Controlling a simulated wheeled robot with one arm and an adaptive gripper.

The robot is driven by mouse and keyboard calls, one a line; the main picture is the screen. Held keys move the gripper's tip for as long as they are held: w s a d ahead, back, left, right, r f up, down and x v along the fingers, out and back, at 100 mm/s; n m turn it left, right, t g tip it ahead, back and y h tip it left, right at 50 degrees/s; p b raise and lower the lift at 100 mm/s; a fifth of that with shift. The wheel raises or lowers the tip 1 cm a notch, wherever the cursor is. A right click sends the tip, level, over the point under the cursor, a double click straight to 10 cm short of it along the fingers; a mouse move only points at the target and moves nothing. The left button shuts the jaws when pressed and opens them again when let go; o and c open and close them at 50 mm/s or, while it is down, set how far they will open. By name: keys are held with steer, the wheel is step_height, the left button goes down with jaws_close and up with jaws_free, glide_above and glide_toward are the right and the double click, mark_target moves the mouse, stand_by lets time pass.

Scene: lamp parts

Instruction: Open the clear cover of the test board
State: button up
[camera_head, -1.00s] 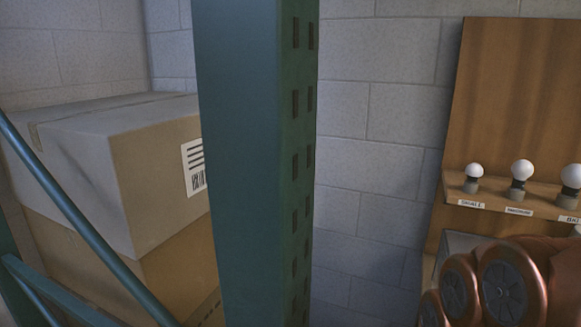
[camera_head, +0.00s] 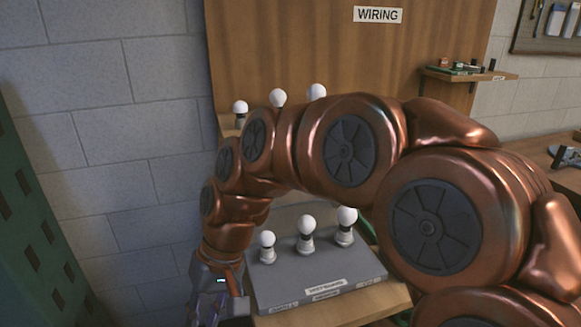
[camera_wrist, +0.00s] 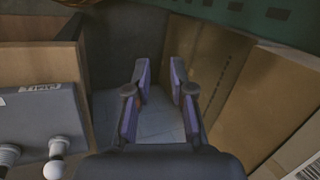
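The test board (camera_head: 318,268) is a grey box with several white labels on its front, standing on a wooden ledge in the head view. Three white bulbs (camera_head: 306,226) in sockets stand on its top. I cannot make out the clear cover in either view. My gripper (camera_wrist: 160,72) hangs to the left of the board, pointing down. Its purple-grey fingers are apart with nothing between them, over the floor. The board (camera_wrist: 50,122) also shows at the left of the wrist view, with two bulbs in sight. My arm hides part of the area behind the board.
A wooden panel (camera_head: 300,45) marked WIRING stands behind, with more bulbs (camera_head: 278,97) on a shelf. A green steel post (camera_head: 35,240) is at the left. Cardboard boxes (camera_wrist: 225,85) stand close right of my gripper in the wrist view. A small shelf (camera_head: 465,76) holds parts.

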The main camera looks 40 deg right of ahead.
steer(key=w+d+r+m+t+y+b, duration=0.1)
steer(key=w+d+r+m+t+y, duration=0.2)
steer(key=w+d, duration=0.55)
steer(key=w+d+r+m+t+y+b, duration=0.1)
steer(key=w+d+r+m+t, duration=0.25)
steer(key=w+d, duration=0.45)
steer(key=d+m+t+h, duration=0.1)
steer(key=d+m+t, duration=0.1)
steer(key=d, duration=0.7)
steer(key=d+m+t+h+b, duration=0.1)
steer(key=d+m+t, duration=0.2)
steer(key=d, duration=0.6)
steer(key=d+m+t+h+b, duration=0.1)
steer(key=d+m+t, duration=0.1)
steer(key=d, duration=0.7)
steer(key=shift+w+d+m+t, duration=0.2)
steer(key=shift+d+m+t, duration=0.15)
steer(key=shift+t, duration=0.1)
steer(key=shift+d, duration=0.1)
steer(key=shift+p+x, duration=0.75)
steer(key=shift+x, duration=3.1)
steer(key=shift+c, duration=0.4)
jaws_close()
